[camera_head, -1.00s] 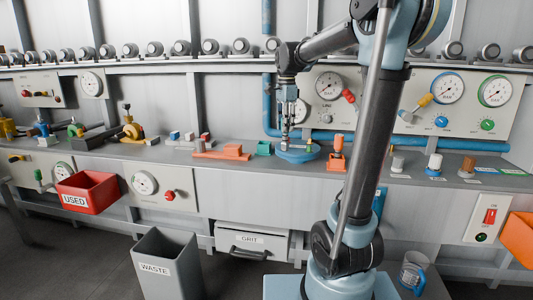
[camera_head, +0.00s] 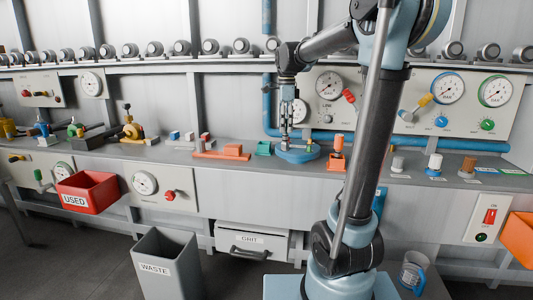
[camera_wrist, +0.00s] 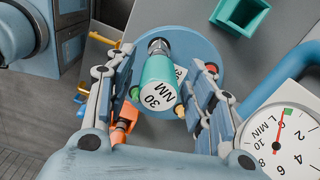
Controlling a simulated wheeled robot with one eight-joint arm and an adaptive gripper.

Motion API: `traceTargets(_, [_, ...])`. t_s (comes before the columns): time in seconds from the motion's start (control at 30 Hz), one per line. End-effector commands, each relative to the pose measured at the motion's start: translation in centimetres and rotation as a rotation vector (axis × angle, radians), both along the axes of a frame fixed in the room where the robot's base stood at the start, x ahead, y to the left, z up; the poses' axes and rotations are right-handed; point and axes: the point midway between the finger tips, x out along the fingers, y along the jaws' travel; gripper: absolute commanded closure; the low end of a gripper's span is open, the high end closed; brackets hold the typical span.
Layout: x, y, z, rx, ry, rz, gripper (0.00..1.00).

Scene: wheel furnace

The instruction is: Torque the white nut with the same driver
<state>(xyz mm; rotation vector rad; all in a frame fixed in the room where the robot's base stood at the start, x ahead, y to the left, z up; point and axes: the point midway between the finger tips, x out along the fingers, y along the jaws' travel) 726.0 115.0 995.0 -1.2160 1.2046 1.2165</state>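A teal driver (camera_wrist: 157,78) marked 30 NM stands between the two fingers of my gripper (camera_wrist: 160,75) in the wrist view. Its metal socket end is over the round blue plate (camera_wrist: 207,48). Narrow gaps show between driver and fingers, so my gripper looks open around it. In the head view my gripper (camera_head: 287,115) points down above the blue plate (camera_head: 298,156) on the bench. Small coloured pieces show beside the driver. I cannot make out the white nut; the driver and fingers hide part of the plate.
A teal open holder (camera_head: 264,148) stands left of the plate, and an orange holder (camera_head: 337,160) stands close on its right. An orange block (camera_head: 232,151) lies further left. A blue pipe (camera_head: 390,140) and a flow gauge (camera_wrist: 287,138) are behind the plate.

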Motion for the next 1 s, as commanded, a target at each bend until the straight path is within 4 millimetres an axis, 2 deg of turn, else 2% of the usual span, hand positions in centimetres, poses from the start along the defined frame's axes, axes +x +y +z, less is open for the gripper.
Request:
traceTargets(0.27, [0.0,0.0,0.0,0.000,0.000,0.001,0.49])
traceTargets(0.43, [0.0,0.0,1.1,0.000,0.001,0.001,0.49])
traceTargets(1.0, [0.1,0.0,10.4,0.000,0.001,0.001,0.49])
